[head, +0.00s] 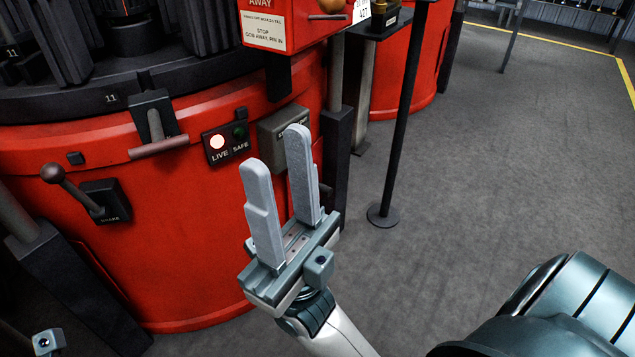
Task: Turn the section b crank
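My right gripper (276,150) is in the middle of the head view, with its two grey fingers pointing up and spread apart. Nothing is between them. Behind the fingers is a grey box (272,128) on the red machine; its lettering is mostly covered, so I cannot read a section name. I cannot make out a crank on it. A T-shaped handle (158,146) hangs from a dark bracket to the left of the box. My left gripper's fingers are out of view; only a small grey piece of my own body shows at the bottom left corner.
The red round machine (185,240) fills the left. A brake lever (75,190) sticks out at its left, and a lamp panel (226,142) has LIVE lit. A black post (403,110) stands on a round foot. The grey floor (500,140) at right is clear.

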